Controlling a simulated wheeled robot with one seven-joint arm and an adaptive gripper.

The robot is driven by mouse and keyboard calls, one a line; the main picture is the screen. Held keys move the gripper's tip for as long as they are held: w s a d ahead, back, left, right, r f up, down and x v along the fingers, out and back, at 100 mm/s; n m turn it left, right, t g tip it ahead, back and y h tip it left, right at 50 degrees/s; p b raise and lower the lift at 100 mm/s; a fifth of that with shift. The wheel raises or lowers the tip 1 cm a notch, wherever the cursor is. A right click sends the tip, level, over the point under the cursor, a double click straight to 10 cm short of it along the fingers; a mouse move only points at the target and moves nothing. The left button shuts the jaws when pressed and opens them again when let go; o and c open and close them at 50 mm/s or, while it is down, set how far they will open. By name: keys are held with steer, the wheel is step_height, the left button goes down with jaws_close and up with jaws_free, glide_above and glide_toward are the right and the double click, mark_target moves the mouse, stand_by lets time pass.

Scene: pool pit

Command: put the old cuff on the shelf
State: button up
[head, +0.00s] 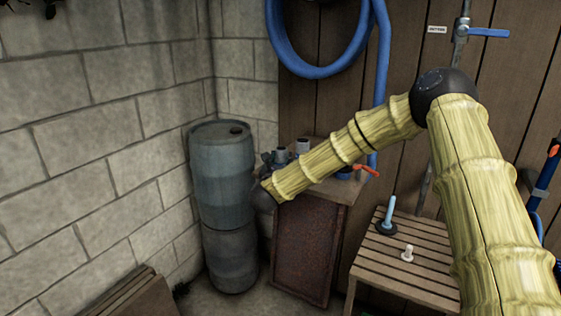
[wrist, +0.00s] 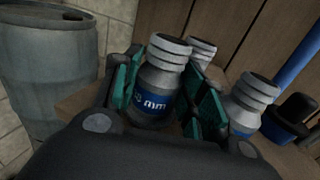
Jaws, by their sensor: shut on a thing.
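My gripper (wrist: 165,88) has its green-padded fingers closed on a grey ribbed cuff (wrist: 155,106) with a blue label reading "mm", held upright. Two similar grey cuffs stand close by in the wrist view, one behind (wrist: 203,48) and one to the right (wrist: 247,104) with a blue band. I cannot tell which cuff is the old one, or whether the held one touches the wooden top (wrist: 85,102) beneath. In the head view my arm reaches to the cabinet (head: 312,250), and its end is mostly hidden among grey pieces there.
A blue-grey barrel stack (head: 222,175) stands close left of the cabinet. A slatted wooden stand (head: 405,275) to the right holds a light-blue upright piece (head: 389,211) and a small white piece (head: 407,253). A red-handled valve (head: 366,169) and blue hose (head: 318,70) are near the wall.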

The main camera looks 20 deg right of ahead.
steer(key=shift+f, duration=0.15)
steer(key=o, duration=1)
steer(key=shift+o, duration=0.2)
